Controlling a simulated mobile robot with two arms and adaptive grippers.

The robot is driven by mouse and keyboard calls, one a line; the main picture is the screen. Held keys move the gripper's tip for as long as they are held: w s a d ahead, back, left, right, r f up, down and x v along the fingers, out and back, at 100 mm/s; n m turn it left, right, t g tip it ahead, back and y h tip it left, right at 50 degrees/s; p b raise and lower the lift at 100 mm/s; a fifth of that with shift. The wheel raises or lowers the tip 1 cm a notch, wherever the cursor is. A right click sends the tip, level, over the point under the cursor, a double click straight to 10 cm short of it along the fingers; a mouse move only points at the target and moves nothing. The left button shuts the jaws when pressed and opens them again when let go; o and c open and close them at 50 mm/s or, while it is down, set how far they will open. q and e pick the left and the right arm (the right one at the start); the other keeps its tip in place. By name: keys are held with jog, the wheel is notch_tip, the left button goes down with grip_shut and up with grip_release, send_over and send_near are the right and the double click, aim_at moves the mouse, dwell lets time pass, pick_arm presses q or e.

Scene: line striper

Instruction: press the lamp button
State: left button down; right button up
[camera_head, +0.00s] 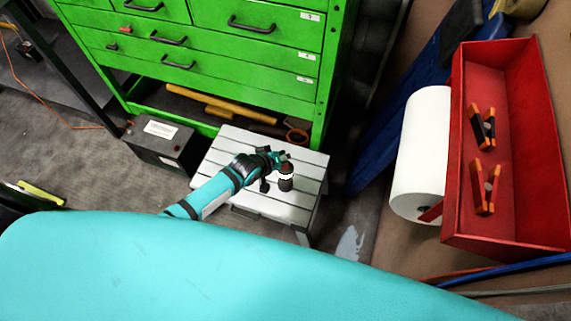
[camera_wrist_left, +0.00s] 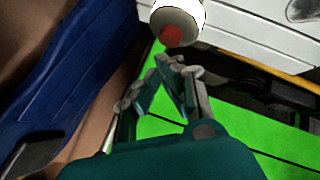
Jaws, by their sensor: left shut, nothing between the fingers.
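The lamp (camera_head: 286,178) stands on a small slatted white table (camera_head: 225,153) in the head view. It has a dark body with a white band and a reddish top. In the left wrist view the lamp shows as a white rounded body with a red button (camera_wrist_left: 171,36), near the top of the picture. My left gripper (camera_head: 281,157) is beside the lamp, on its far left side. In the left wrist view the left gripper (camera_wrist_left: 172,62) is shut and empty, with its fingertips just below the red button. I cannot tell whether they touch it. My right gripper is not in view.
A green drawer cabinet (camera_head: 215,56) stands behind the table. A dark box (camera_head: 160,146) is left of it. A red tray (camera_head: 510,215) with orange-handled clamps and a white paper roll (camera_head: 421,150) are at the right. A blue object (camera_head: 400,105) leans nearby.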

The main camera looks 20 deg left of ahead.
pick_arm(q)
jog(key=shift+f, duration=0.1)
jog(key=shift+f, duration=0.35)
jog(key=shift+f+b, duration=0.45)
dwell(0.5)
jog(key=shift+r+p, duration=0.95)
jog(key=shift+p, duration=0.1)
notch_tip(320, 180, up, 6)
jog(key=p, duration=0.6)
